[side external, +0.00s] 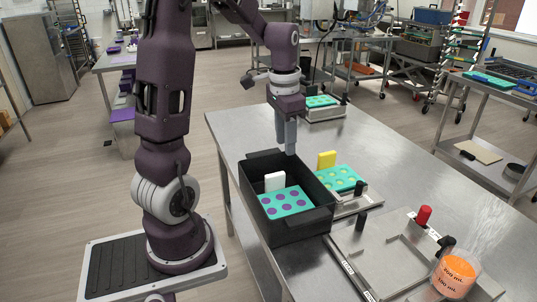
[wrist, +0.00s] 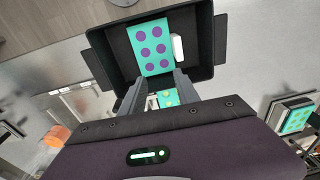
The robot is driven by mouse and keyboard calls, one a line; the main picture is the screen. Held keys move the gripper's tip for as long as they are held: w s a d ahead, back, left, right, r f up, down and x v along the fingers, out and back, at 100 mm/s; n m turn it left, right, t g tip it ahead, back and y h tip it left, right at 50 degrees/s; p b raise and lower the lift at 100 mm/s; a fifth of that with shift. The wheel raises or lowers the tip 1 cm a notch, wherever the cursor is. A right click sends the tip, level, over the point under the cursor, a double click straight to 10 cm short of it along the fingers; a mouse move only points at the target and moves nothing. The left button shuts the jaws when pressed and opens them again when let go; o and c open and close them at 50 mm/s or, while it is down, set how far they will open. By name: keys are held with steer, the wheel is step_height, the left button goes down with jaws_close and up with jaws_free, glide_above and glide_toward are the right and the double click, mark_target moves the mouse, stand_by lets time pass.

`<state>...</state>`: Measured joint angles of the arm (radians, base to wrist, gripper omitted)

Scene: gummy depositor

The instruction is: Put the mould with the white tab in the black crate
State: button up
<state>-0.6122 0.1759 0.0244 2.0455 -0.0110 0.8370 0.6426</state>
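The mould with the white tab (side external: 286,201) is a teal block with purple round cavities. It lies inside the black crate (side external: 300,228), its white tab (side external: 275,182) standing up at one edge. In the wrist view the mould (wrist: 152,46) also sits within the crate walls (wrist: 207,40), its tab at its right side. My gripper (side external: 288,148) points down above the crate's far edge, clear of the mould. In the wrist view its fingers (wrist: 160,80) are apart, with nothing held between them.
A teal mould with a yellow tab (side external: 338,178) and yellow cavities sits just right of the crate. Another teal mould (side external: 320,101) stands on a fixture farther back. A metal fixture with a red knob (side external: 424,216) and an orange-filled beaker (side external: 455,277) are at the front right.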

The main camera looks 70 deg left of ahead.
steer(key=s+d+r+t, duration=0.1)
steer(key=s+d+r, duration=0.15)
steer(key=d, duration=0.35)
steer(key=s+d+r+t, duration=0.1)
steer(key=s+d+r, duration=0.1)
steer(key=d+r, duration=0.3)
steer(key=s+d+t, duration=0.2)
steer(key=s+d, duration=0.6)
steer(key=s, duration=0.1)
steer(key=shift+d+t+h, duration=0.25)
steer(key=shift+t+h, duration=0.05)
steer(key=shift+t, duration=0.1)
